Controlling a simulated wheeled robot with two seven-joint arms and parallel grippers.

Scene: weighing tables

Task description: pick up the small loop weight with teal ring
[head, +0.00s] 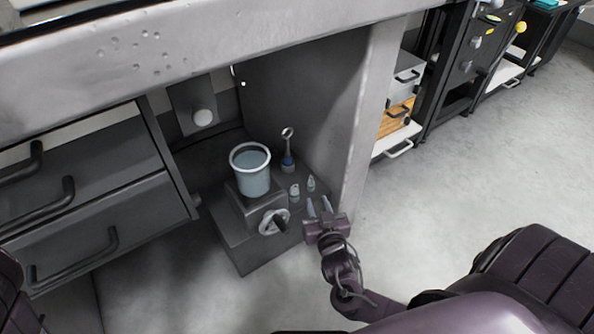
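Two small pale weights stand on the dark low block under the table: a left one (294,192) and a right one (311,184). Both show a greenish or teal tint, but they are too small to tell which has the teal ring or to see their loops clearly. A taller weight with a big loop and a blue band (288,160) stands behind them. My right gripper (319,206) has its two fingers apart and empty, just in front of the small weights and not visibly touching them. My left gripper is out of view.
A pail of water (251,180) stands on a grey stand with a round handwheel (274,221), left of the weights. The thick tabletop (200,50) overhangs above. A grey table leg (372,110) rises close on the right. Drawers (90,210) are at left; open floor lies right.

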